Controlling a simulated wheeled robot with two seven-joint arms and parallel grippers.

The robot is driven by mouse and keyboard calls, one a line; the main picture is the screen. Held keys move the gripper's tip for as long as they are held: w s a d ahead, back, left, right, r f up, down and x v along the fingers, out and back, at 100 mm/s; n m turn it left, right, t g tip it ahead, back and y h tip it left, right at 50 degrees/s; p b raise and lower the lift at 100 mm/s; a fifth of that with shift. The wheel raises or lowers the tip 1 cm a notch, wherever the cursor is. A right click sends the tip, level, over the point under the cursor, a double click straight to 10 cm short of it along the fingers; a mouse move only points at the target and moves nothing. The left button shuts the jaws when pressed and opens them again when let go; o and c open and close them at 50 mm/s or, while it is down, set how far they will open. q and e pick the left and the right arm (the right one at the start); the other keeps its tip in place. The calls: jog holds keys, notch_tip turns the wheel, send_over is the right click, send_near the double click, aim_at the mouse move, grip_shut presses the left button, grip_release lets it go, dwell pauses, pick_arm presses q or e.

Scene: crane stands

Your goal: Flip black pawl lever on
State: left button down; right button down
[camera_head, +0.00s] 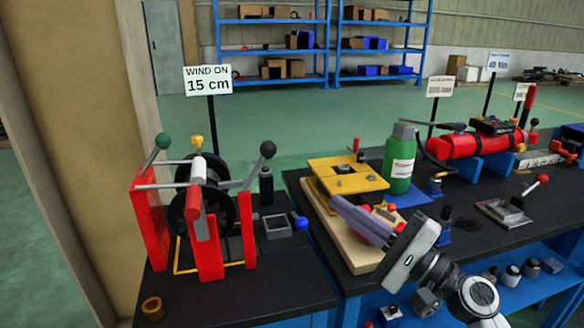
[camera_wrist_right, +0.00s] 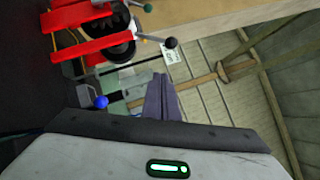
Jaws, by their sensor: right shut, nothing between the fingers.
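The red winch (camera_head: 206,240) with its dark drum stands on the left table. A lever with a black ball knob (camera_head: 267,149) rises from its right side, tilted up and to the right. The winch's other levers end in a green ball (camera_head: 163,140) and a yellow ball (camera_head: 197,141). In the right wrist view the black knob (camera_wrist_right: 171,43) is beyond my fingers, at the upper middle. My right gripper (camera_head: 338,202) is shut and empty, to the right of the winch and apart from it. Its fingers also show in the wrist view (camera_wrist_right: 160,80). My left gripper is not in view.
A blue ball knob (camera_head: 300,223) and a small grey square frame (camera_head: 277,226) lie between winch and gripper. A yellow plate assembly (camera_head: 345,180) and green bottle (camera_head: 400,158) stand behind my right gripper. A sign (camera_head: 208,80) reads "WIND ON 15 cm".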

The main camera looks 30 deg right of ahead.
aim_at(258, 167)
jog(key=shift+d+r+m, duration=0.4)
jog(key=shift+d+r, duration=0.1)
jog(key=shift+r, duration=0.05)
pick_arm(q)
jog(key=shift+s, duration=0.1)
pick_arm(e)
jog(key=shift+r, duration=0.1)
